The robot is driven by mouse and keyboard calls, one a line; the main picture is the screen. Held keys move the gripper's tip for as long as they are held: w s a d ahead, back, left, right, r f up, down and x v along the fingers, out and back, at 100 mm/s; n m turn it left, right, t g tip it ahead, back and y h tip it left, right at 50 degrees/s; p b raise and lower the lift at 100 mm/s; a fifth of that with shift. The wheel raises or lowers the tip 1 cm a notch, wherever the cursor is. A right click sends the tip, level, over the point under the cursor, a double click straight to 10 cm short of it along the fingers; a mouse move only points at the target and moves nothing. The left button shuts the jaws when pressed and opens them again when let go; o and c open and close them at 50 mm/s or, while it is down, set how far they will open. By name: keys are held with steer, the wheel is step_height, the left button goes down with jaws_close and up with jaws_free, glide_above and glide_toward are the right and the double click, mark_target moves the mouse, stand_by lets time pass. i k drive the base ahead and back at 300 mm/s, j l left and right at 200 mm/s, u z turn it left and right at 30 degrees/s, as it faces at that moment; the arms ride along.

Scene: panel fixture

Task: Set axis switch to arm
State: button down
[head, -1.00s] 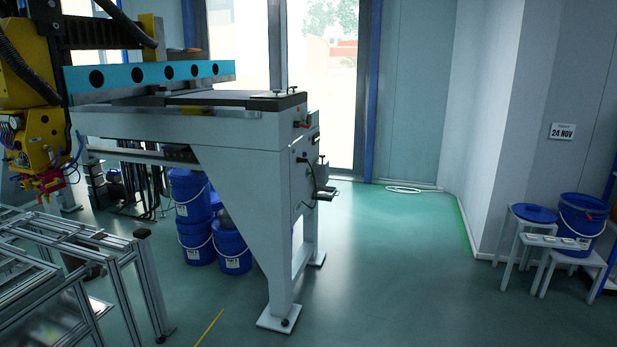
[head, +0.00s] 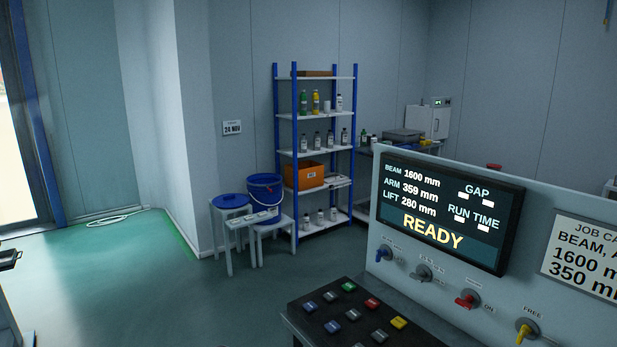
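A grey control panel (head: 371,220) stands at the right with a row of rotary switches below its screen. There is a blue-handled switch (head: 383,254), a grey-handled switch (head: 424,272), a red-handled switch (head: 467,299) and a yellow-handled switch (head: 527,331). "ON" shows beside the red one and "FREE" above the yellow one. The labels by the blue and grey ones are too small to read, so I cannot tell which is the axis switch or its setting. The screen (head: 449,211) reads BEAM 1600 mm, ARM 359 mm, LIFT 280 mm, READY. My gripper is not in view.
A keypad (head: 355,314) with coloured buttons juts out below the screen. A job card (head: 585,258), cut off at the right, shows 1600 and 350. A blue-posted shelf (head: 319,155), a blue bucket (head: 264,189) and stools stand behind.

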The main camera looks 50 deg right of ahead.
mark_target(379, 253)
steer(key=z, duration=2.25)
